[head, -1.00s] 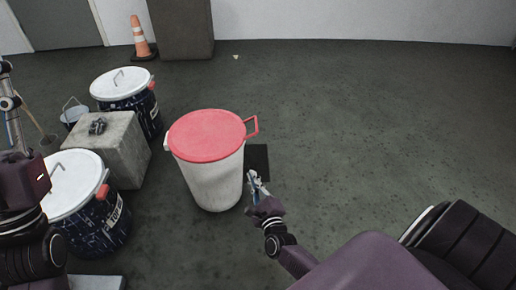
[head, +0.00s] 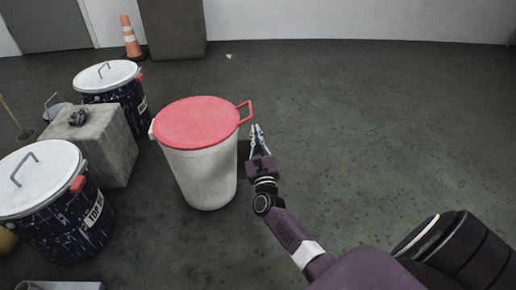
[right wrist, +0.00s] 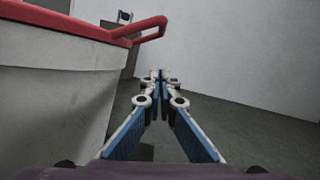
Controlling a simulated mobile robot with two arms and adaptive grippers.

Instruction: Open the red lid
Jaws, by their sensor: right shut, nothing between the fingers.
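The red lid (head: 197,122) lies shut on a white bin (head: 203,177) in the middle of the head view. Its red loop handle (head: 245,111) sticks out on the right side. In the right wrist view the lid's rim (right wrist: 68,24) and its handle (right wrist: 150,30) are at the upper left, above the bin's wall (right wrist: 50,95). My right gripper (head: 256,128) is just right of the bin, close to the handle and apart from it. In the right wrist view its fingertips (right wrist: 160,74) meet, with nothing between them, lower than the handle. My left gripper is not in view.
Two dark drums with white lids (head: 108,75) (head: 40,178) and a concrete block (head: 105,145) stand left of the bin. A traffic cone (head: 131,38) and a grey pillar (head: 172,30) are at the back. The floor right of the bin is clear.

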